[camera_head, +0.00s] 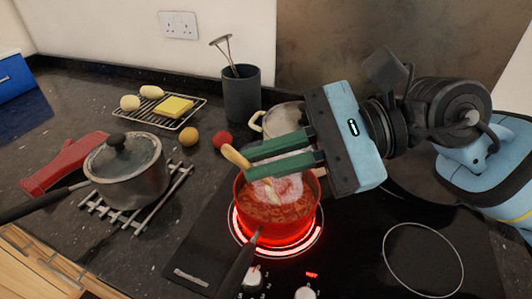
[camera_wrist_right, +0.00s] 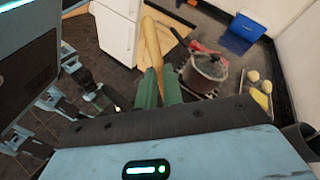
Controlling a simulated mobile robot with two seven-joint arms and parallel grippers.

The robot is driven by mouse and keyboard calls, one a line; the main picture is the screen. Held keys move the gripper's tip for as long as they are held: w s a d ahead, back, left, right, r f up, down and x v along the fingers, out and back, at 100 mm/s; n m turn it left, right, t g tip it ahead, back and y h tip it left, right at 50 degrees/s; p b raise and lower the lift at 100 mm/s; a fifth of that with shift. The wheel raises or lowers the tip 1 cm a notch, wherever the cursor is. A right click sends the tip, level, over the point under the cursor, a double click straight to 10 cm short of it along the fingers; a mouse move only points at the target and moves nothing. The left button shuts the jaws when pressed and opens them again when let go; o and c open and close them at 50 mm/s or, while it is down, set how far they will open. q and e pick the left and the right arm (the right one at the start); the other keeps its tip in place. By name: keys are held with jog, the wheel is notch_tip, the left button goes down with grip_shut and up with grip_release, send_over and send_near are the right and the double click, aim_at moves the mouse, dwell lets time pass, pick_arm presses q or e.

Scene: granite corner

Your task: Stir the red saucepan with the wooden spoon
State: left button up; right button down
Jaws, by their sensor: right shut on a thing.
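The red saucepan (camera_head: 275,208) stands on a glowing red hob ring, with reddish food inside and its dark handle (camera_head: 238,266) toward the front. My right gripper (camera_head: 248,162) is above the pan's left side, with its green fingers shut on the wooden spoon (camera_head: 236,156). The spoon's handle end sticks out past the fingertips to the upper left. Its lower part goes down into the pan, partly hidden by the fingers and a whitish haze. The spoon (camera_wrist_right: 152,45) also shows between the fingers in the right wrist view.
A grey lidded pot (camera_head: 125,178) stands on a trivet (camera_head: 160,200) at left, beside a red mitt (camera_head: 62,165). A dark utensil holder (camera_head: 241,95) and a cream pot (camera_head: 283,120) stand behind the pan. The hob's right side (camera_head: 422,258) is clear.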

pick_arm(q)
jog(key=f+b, duration=0.1)
jog(key=s+f+b, duration=0.1)
jog(key=f, duration=0.1)
jog(key=shift+s+d+g, duration=0.1)
jog(key=shift+s+g, duration=0.1)
jog(key=shift+g, duration=0.1)
pick_arm(e)
jog(key=f, duration=0.1)
jog(key=w+f, duration=0.2)
jog(key=f, duration=0.1)
jog(key=shift+w+d, duration=0.1)
jog(key=shift+d, duration=0.25)
pick_arm(q)
jog(key=shift+w+r, duration=0.1)
jog(key=shift+w, duration=0.05)
pick_arm(e)
jog(key=shift+r, duration=0.1)
